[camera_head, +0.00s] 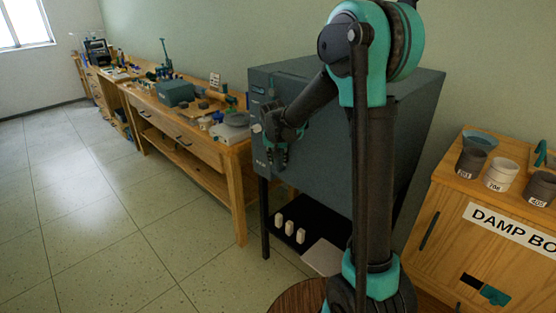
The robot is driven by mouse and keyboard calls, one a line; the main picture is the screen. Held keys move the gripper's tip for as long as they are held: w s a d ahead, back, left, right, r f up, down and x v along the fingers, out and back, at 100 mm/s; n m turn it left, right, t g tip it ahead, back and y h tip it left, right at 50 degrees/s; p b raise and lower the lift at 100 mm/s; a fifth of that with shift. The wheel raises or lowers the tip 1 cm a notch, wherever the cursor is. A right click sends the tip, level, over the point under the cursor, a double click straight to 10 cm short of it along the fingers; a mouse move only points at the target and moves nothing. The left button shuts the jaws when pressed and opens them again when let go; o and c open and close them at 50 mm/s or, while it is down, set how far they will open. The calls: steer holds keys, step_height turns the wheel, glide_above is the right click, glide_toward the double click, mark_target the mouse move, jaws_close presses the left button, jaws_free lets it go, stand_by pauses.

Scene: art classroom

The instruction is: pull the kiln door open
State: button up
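The kiln (340,175) is a dark blue-grey box on a dark stand in the middle of the camera_head view. Its narrow front face, with the door, is turned to the left and looks closed. A small pale knob (257,128) shows on the front's left edge. My gripper (276,160) is in front of the door, fingers pointing down, close to the door's surface. The handle is not clearly visible; my gripper and wrist cover part of the front. The fingers are small and dark, so I cannot tell whether they are apart or closed on something.
A wooden workbench (240,165) with tools and a grey disc stands left of the kiln. A wooden damp box cabinet (440,225) with numbered pots stands at the right. White blocks (289,228) sit on the shelf under the kiln. The tiled floor (130,230) at left is clear.

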jaws_close()
steer(key=shift+a, duration=0.1)
stand_by(0.3)
